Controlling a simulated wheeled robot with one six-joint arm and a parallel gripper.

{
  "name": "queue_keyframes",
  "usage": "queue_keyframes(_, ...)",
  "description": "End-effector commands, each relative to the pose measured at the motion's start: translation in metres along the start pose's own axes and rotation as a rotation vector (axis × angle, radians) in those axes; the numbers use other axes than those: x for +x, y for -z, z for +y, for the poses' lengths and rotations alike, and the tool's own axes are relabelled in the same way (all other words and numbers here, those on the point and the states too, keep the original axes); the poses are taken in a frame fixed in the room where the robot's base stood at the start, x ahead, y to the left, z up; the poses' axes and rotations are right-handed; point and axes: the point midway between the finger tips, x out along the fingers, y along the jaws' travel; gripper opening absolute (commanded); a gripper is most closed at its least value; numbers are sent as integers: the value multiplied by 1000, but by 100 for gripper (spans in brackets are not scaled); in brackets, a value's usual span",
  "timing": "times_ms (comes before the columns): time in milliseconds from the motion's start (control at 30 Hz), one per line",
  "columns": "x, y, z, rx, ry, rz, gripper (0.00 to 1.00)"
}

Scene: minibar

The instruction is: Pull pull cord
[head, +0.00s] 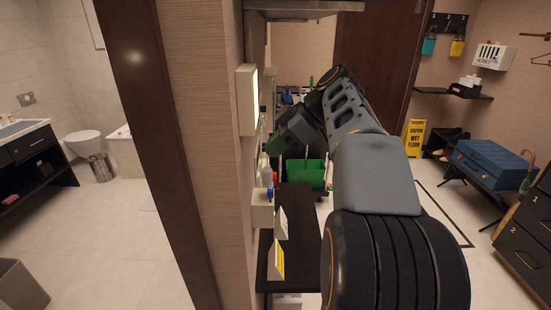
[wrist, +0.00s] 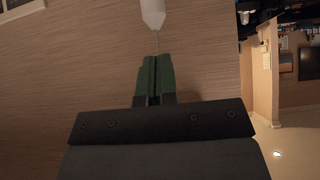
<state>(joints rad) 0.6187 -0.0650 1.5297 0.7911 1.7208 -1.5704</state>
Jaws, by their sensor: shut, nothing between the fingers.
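The pull cord shows in the wrist view as a white tapered piece (wrist: 153,12) at the top edge, with a thin pale line running from it down to the fingertips. Its upper end is out of frame. My gripper (wrist: 155,62) has its green fingers shut together, empty, close to the thin line. I cannot tell whether they touch it. In the head view my gripper (head: 272,148) is at the wall's edge, partly hidden by my own arm. I cannot make out the cord clearly there.
A wood-textured wall (wrist: 60,70) lies close behind the fingers. A lit white panel (head: 247,98) juts from the wall. Below are a dark counter (head: 294,215) with small cards and bottles, and a green bin (head: 316,172). Open floor lies to the right, near a yellow wet-floor sign (head: 414,138).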

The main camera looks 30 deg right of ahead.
Motion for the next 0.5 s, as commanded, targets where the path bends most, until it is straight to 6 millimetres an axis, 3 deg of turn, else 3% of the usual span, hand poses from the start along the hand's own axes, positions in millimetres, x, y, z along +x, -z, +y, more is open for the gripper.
queue_keyframes(200, 15, -16, 0, 2, 0, 0, 0)
queue_keyframes(500, 21, -23, 0, 1, -1, 0, 0)
